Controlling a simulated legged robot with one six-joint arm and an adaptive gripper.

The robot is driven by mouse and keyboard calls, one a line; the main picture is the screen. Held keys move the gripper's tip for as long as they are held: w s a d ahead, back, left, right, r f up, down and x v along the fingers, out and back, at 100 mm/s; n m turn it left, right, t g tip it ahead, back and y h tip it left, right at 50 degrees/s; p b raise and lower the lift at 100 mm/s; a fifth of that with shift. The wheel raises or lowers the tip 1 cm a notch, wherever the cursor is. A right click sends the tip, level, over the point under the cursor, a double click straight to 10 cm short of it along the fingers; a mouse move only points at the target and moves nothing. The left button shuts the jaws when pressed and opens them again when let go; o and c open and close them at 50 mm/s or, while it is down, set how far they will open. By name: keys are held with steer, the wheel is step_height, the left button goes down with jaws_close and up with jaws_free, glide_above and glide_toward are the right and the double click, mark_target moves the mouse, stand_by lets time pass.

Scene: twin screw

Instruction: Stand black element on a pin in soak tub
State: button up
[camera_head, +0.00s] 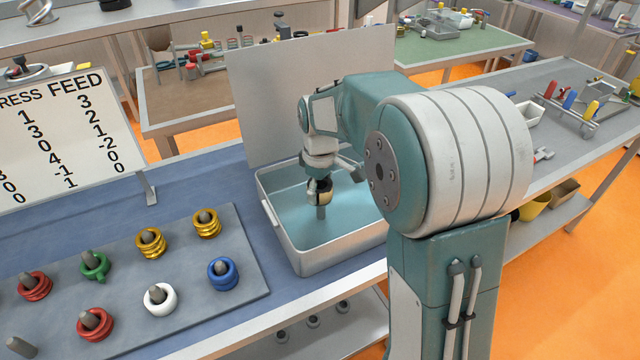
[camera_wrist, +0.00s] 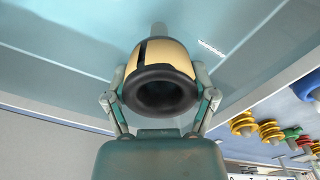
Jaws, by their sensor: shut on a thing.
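The black element (camera_head: 325,198) is a ring-like piece with black ends and a tan middle band. The wrist view shows its dark open end (camera_wrist: 160,92) facing the camera. My gripper (camera_head: 319,186) is shut on it, with one finger on each side in the wrist view (camera_wrist: 160,85). It is over the soak tub (camera_head: 300,262), a pale metal tub with teal inside. A grey pin (camera_head: 321,212) shows directly below the element, and beyond it in the wrist view (camera_wrist: 158,30). I cannot tell whether the pin enters the element.
A grey board (camera_head: 185,285) left of the tub has pins with red, green, yellow, white and blue ring-like pieces. A number sign (camera_head: 65,135) stands behind it. A tall pale panel (camera_head: 260,105) rises behind the tub. My arm hides the tub's right side.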

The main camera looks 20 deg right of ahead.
mark_target(321, 209)
steer(key=shift+d+f, duration=0.1)
steer(key=shift+f, duration=1.55)
steer(key=shift+f, duration=0.15)
steer(key=shift+f, duration=1.3)
steer(key=o, duration=1.2)
steer(key=shift+o, duration=0.2)
step_height(321, 209, up, 12)
steer(key=shift+f, duration=0.1)
